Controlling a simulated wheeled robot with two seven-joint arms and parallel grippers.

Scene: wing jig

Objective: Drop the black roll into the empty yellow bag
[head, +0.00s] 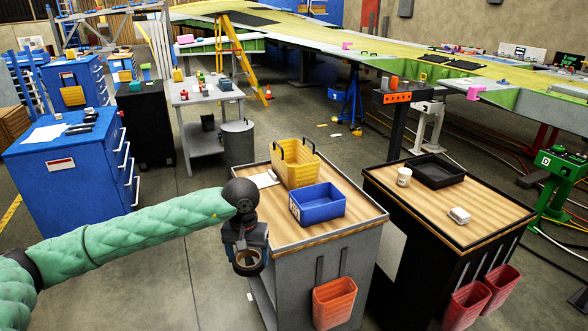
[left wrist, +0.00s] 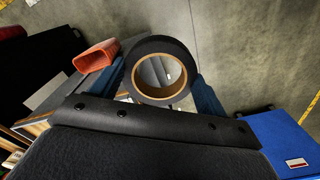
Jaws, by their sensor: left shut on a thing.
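The black roll (head: 247,262), a ring of black tape with a tan core, is held in my left gripper (head: 246,252) at the left side of the near grey cart. In the left wrist view the roll (left wrist: 160,46) sits between the two blue fingers, its hole facing the camera. The yellow bag (head: 296,168) with two dark handles stands upright on the cart's wooden top, behind and right of the gripper. The bag's inside is mostly hidden by its front wall. My right gripper is in neither view.
A blue bin (head: 317,205) stands on the cart top (head: 271,235) in front of the bag. A white paper (head: 264,179) lies left of the bag. A red bin (head: 334,302) hangs on the cart's front. A black cart (head: 490,232) stands to the right.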

